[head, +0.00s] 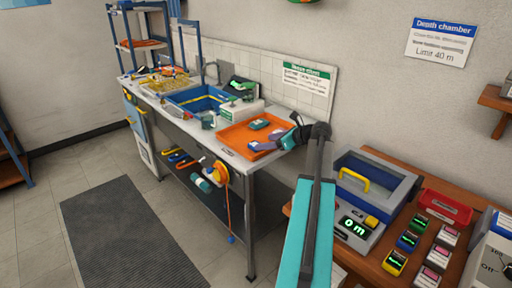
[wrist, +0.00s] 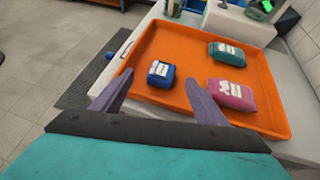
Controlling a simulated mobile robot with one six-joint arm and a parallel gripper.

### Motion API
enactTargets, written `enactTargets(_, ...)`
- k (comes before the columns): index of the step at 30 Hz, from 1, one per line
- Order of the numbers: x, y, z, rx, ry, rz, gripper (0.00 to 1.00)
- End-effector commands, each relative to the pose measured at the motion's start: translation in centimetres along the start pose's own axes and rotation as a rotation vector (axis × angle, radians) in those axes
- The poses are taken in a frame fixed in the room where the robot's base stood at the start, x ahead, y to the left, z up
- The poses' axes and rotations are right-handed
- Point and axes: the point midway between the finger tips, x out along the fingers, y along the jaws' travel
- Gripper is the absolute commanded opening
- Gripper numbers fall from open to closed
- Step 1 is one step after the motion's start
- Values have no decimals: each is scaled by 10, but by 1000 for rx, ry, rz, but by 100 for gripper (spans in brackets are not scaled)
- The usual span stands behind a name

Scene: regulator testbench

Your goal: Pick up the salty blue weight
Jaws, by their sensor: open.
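A small blue weight (wrist: 160,74) with a white label lies in the orange tray (wrist: 182,32), towards its near left part; the label is too small to read. My gripper (wrist: 158,80) is open and empty. Its two purple-grey fingers reach over the tray's near side, with the blue weight seen between their tips; I cannot tell the height gap. A teal weight (wrist: 227,54) and a pink weight (wrist: 231,95) lie to the right in the tray. In the head view, my gripper (head: 267,141) is over the tray (head: 232,135) and hides part of its contents.
A blue basin (head: 198,99) and a white device (head: 240,112) stand on the bench beyond the tray. A wooden table at right holds a grey-blue chamber (head: 372,185) and several small labelled blocks. A dark mat (head: 125,235) lies on open floor.

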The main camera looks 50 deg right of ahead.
Motion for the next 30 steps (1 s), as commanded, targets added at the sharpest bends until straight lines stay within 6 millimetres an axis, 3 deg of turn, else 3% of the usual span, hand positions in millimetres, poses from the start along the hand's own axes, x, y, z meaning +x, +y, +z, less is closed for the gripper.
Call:
enactTargets(16,12,-1,0,0,0,-1,67)
enactTargets(30,57,-5,-1,1,0,-2,67)
